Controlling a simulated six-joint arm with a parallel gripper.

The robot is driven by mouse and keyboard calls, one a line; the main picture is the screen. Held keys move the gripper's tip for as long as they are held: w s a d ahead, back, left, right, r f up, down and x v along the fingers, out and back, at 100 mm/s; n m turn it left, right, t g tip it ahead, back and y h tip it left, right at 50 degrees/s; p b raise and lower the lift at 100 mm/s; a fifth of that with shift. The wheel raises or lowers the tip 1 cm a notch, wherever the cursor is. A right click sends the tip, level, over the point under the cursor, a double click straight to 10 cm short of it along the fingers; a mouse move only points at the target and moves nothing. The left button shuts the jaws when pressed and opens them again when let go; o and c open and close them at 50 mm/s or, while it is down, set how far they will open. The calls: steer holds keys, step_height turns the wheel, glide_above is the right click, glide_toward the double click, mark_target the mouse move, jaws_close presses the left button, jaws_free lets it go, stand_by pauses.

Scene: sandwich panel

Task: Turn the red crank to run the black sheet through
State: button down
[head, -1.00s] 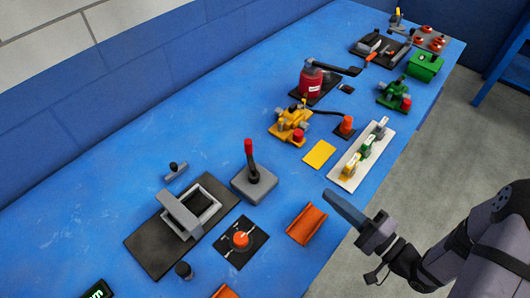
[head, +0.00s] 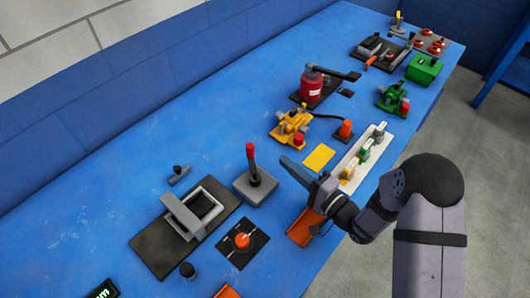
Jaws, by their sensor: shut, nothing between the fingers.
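A red round machine (head: 313,88) with a black arm on top stands at the upper middle of the bench. A small dark flat piece (head: 346,93) lies just right of it; I cannot tell if this is the black sheet. Which part is the red crank is also unclear. A yellow machine (head: 290,127) has a red knob at its front, and a green machine (head: 391,99) has a red knob at its lower right. My gripper (head: 284,161) is shut and empty, above the bench between the red-tipped lever (head: 251,157) and the yellow plate (head: 319,157).
The grey lever box (head: 254,188) is close left of my gripper. An orange tray (head: 299,238) is partly hidden below it. A white strip (head: 348,184) with several small blocks lies to the right. A black plate with a grey frame (head: 150,250) is lower left. The bench's left side is clear.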

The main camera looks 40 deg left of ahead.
mark_target(253, 165)
steer(key=a+p, duration=0.1)
steer(key=a, duration=0.2)
steer(key=s+a, duration=0.1)
steer(key=a, duration=0.2)
steer(key=shift+s+a+r+p, duration=0.1)
steer(key=shift+a+p, duration=0.05)
steer(key=shift+p, duration=0.2)
steer(key=shift+s+a, duration=0.4)
steer(key=shift+a, duration=0.1)
steer(key=shift+a, duration=0.1)
